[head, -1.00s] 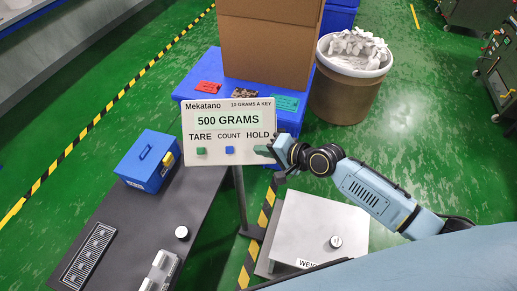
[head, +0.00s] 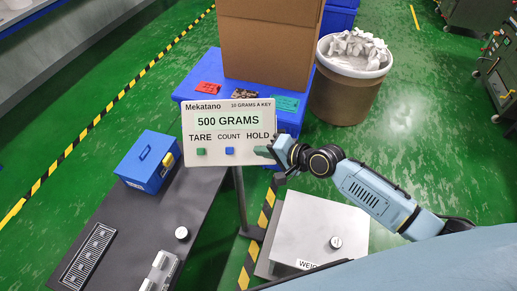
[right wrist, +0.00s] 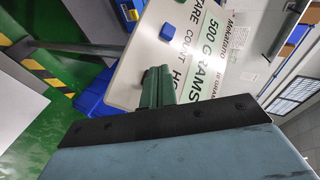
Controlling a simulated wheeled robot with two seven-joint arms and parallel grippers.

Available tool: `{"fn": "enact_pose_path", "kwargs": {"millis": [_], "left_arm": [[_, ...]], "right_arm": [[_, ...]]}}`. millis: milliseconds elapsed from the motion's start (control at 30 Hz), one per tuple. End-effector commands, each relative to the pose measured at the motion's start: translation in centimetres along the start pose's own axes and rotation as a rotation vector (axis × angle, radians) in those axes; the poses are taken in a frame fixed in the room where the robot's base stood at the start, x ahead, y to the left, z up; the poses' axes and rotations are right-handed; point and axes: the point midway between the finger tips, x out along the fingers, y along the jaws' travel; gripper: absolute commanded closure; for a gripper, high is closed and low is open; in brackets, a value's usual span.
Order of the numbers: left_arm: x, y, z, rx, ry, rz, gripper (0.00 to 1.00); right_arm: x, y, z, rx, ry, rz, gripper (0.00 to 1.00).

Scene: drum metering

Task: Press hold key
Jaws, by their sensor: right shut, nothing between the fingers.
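The white display panel (head: 229,132) reads "500 GRAMS", with the labels TARE, COUNT and HOLD below. A green key (head: 201,151) is under TARE and a blue key (head: 230,150) under COUNT. My right gripper (head: 262,151) is shut and empty, its green fingertips at the panel just below the word HOLD. They cover the spot under HOLD, so the hold key is hidden. The right wrist view shows the shut fingers (right wrist: 157,86) against the lower edge of the panel (right wrist: 205,50); I cannot tell whether they touch the key. My left gripper is out of view.
A blue table (head: 185,88) with a cardboard box (head: 268,45) stands behind the panel. A drum (head: 345,95) of white material is at right. A blue toolbox (head: 148,160) sits on the dark bench (head: 135,225). A metal scale plate (head: 310,225) lies below my right arm.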

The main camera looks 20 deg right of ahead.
Motion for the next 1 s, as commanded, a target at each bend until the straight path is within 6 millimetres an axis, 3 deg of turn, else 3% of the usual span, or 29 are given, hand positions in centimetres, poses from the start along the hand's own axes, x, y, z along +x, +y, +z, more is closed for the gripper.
{"fn": "enact_pose_path", "kwargs": {"millis": [1000], "left_arm": [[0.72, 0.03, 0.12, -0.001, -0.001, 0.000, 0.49]], "right_arm": [[0.64, 0.45, -0.43, 0.000, 0.000, 0.000, 1.00]]}}
